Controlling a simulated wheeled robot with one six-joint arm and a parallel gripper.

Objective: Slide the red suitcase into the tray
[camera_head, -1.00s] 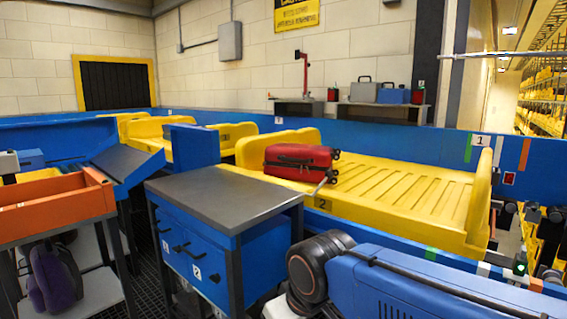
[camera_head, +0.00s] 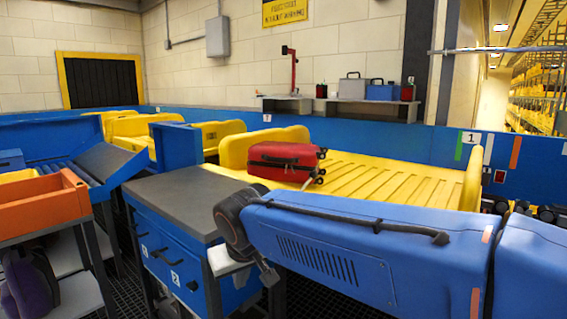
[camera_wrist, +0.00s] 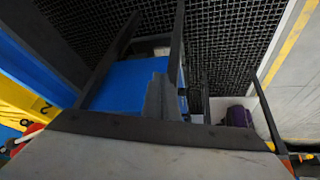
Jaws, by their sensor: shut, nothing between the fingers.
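The red suitcase (camera_head: 284,162) lies flat on the yellow tray (camera_head: 375,182), towards the tray's left end. Its black wheels and fittings face right. The tray's near edge is partly hidden behind my arm, so I cannot tell whether the suitcase overhangs it. My gripper (camera_wrist: 165,97) shows as a grey shape in the wrist view, shut and empty, above a grey tabletop and blue cabinet (camera_wrist: 125,85). A red patch at the left edge of that view may be the suitcase.
A blue cabinet with a grey top (camera_head: 180,205) stands in front of the tray's left end. An orange bin (camera_head: 45,208) is at the left, with a purple bag (camera_head: 30,282) below. More yellow trays (camera_head: 130,126) stand behind. Cases sit on a wall shelf (camera_head: 345,108).

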